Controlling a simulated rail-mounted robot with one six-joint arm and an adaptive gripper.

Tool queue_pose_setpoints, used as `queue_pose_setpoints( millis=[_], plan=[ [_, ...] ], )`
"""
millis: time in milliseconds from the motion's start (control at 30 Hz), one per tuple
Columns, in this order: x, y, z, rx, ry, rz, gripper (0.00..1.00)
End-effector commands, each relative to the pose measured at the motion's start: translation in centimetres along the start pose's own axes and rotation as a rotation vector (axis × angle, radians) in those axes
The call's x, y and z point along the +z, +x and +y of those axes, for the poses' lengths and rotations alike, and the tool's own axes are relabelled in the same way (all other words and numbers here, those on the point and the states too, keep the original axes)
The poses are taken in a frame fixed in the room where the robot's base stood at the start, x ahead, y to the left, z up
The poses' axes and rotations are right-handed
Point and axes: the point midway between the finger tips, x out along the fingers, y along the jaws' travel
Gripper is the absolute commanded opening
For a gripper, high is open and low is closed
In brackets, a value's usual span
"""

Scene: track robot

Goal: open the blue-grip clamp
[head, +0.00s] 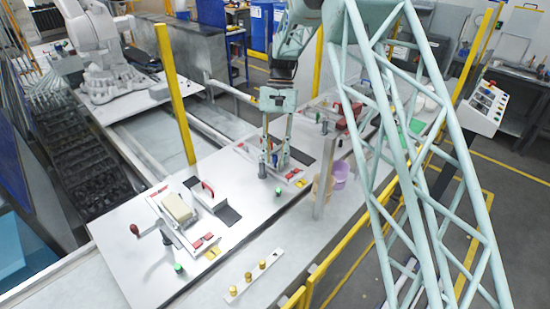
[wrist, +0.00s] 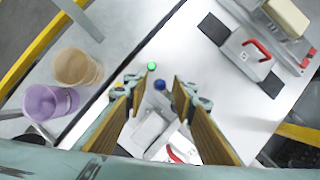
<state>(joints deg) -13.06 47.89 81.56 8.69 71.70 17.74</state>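The blue grip (wrist: 160,84) of the clamp shows as a small blue knob in the wrist view, between the two fingers of my gripper (wrist: 157,86). The fingers are spread apart, with visible gaps on both sides of the grip. In the head view my gripper (head: 276,160) points down over the far clamp station, and its fingers hide much of the clamp there. The clamp's dark round post (head: 263,170) shows beside the fingers. I cannot tell how far the fingertips are above the grip.
A green button (head: 278,192) is near the clamp. A purple cup (head: 341,170) and tan cup (wrist: 76,66) stand close by. A red-grip clamp (head: 135,229), a tan block (head: 178,208) and a strip with brass pins (head: 250,277) are on the nearer table. A yellow post (head: 176,95) rises behind.

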Motion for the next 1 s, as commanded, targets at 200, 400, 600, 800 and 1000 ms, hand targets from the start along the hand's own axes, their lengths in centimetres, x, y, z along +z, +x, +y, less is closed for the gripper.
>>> queue_pose_setpoints(
  millis=[200,400,600,800,1000],
  plan=[
    [0.06,0.90,0.03,0.001,0.000,-0.002,0.24],
    [0.04,0.97,0.02,0.000,0.000,-0.001,0.24],
    [0.03,0.95,0.03,0.000,0.001,-0.001,0.15],
    [0.03,0.94,0.03,0.000,0.001,-0.001,0.00],
    [0.01,0.92,0.09,-0.001,0.003,-0.001,0.00]
  ],
)
